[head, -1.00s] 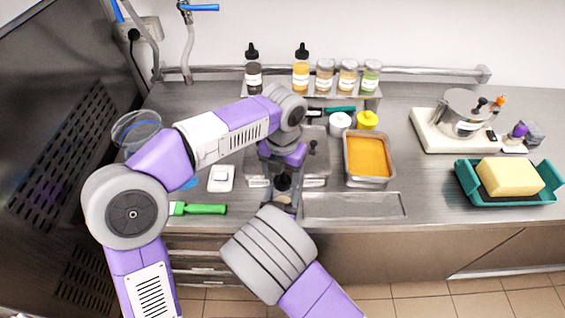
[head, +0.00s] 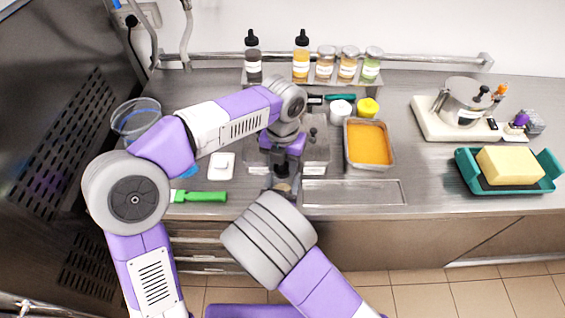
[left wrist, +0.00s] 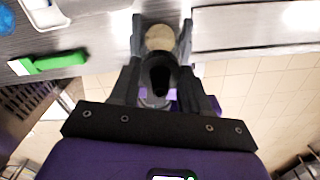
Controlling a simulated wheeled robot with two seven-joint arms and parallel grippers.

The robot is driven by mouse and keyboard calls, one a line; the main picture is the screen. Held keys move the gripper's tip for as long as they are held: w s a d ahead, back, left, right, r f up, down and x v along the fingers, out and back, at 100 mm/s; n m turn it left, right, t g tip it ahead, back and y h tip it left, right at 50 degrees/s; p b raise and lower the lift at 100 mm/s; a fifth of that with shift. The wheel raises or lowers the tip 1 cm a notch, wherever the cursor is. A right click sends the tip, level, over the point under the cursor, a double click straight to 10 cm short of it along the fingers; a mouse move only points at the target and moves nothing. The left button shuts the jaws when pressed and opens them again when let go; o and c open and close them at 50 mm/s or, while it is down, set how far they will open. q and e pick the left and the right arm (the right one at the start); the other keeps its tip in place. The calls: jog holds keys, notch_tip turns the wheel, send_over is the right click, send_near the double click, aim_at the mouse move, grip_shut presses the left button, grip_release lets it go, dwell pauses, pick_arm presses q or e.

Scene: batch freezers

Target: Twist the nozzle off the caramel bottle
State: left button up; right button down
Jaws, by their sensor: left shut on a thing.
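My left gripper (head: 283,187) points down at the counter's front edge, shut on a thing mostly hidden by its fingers. In the left wrist view a black nozzle-like tip (left wrist: 160,73) shows between the finger bases, and a round beige surface (left wrist: 158,38) shows between the fingertips. I cannot tell whether these two are joined. No readable label shows on whatever is held, so I cannot confirm it as the caramel bottle. My right arm comes in from below; its gripper is hidden. On the rear shelf stand an amber bottle (head: 301,63) and a dark bottle (head: 253,65), both with black nozzles.
Several jars (head: 348,64) stand beside the bottles. An orange-filled pan (head: 368,146) is right of my left gripper. A green-handled tool (head: 202,197) and a white dish (head: 221,166) lie left. A teal tray (head: 463,166) with a yellow block and a scale (head: 428,122) are at right.

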pick_arm(q)
jog(key=n, duration=0.3)
jog(key=shift+n, duration=0.3)
jog(key=n, duration=0.8)
jog(key=shift+r, duration=0.1)
jog(key=n, duration=1.7)
jog(key=shift+n, duration=0.4)
jog(key=n, duration=2.4)
